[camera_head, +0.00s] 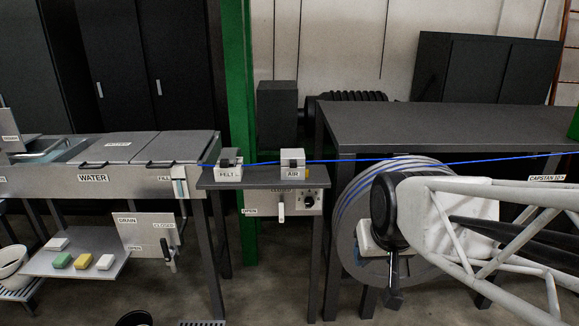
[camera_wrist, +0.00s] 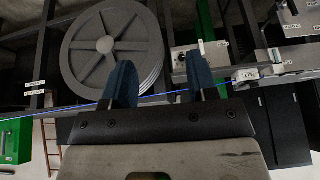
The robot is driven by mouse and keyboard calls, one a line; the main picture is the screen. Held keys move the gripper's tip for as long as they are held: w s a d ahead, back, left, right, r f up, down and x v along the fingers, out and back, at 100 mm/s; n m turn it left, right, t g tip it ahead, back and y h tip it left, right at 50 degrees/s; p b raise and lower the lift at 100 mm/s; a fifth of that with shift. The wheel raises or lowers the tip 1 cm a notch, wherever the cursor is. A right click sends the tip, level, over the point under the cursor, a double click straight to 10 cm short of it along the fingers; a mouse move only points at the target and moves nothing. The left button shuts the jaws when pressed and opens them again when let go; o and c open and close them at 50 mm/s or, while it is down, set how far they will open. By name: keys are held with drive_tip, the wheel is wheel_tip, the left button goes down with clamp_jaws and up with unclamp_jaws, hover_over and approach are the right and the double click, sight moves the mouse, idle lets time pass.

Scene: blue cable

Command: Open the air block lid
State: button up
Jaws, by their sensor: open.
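The air block (camera_head: 293,170) is a small white block labelled AIR, with a grey lid (camera_head: 292,153) on top. It stands on the dark shelf beside the felt block (camera_head: 229,169). The lid looks down over the block, but its exact seating is too small to tell. The blue cable (camera_head: 400,157) runs to the block from the right. My gripper (camera_head: 394,296) is to the right of the block and lower, in front of the large wheel. In the wrist view, its two blue fingers (camera_wrist: 161,85) are apart with nothing held between them. I cannot clearly identify the air block there.
The grey wheel (camera_head: 350,225) also shows in the wrist view (camera_wrist: 105,45). A control panel (camera_head: 298,202) hangs below the shelf. The water tank (camera_head: 92,178) stands left; a dark table (camera_head: 440,125) stands right. Open floor lies before the shelf.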

drive_tip(key=w+a+f+t, duration=0.1)
drive_tip(key=w+a+t, duration=0.15)
drive_tip(key=w, duration=0.85)
drive_tip(key=w+a+t, duration=0.2)
drive_tip(key=w+t, duration=0.2)
drive_tip(key=w, duration=0.6)
drive_tip(key=w+a+f+t, duration=0.1)
drive_tip(key=w+a+t, duration=0.15)
drive_tip(key=w, duration=0.85)
drive_tip(key=w+a+f+t, duration=0.3)
drive_tip(key=w+t, duration=0.1)
drive_tip(key=w, duration=0.3)
drive_tip(key=t, duration=0.4)
approach(293, 166)
drive_tip(key=w+r, duration=0.2)
drive_tip(key=shift+f, duration=0.65)
drive_tip(key=shift+w, duration=0.1)
drive_tip(key=shift+x, duration=3.85)
drive_tip(key=shift+r, duration=0.1)
clamp_jaws()
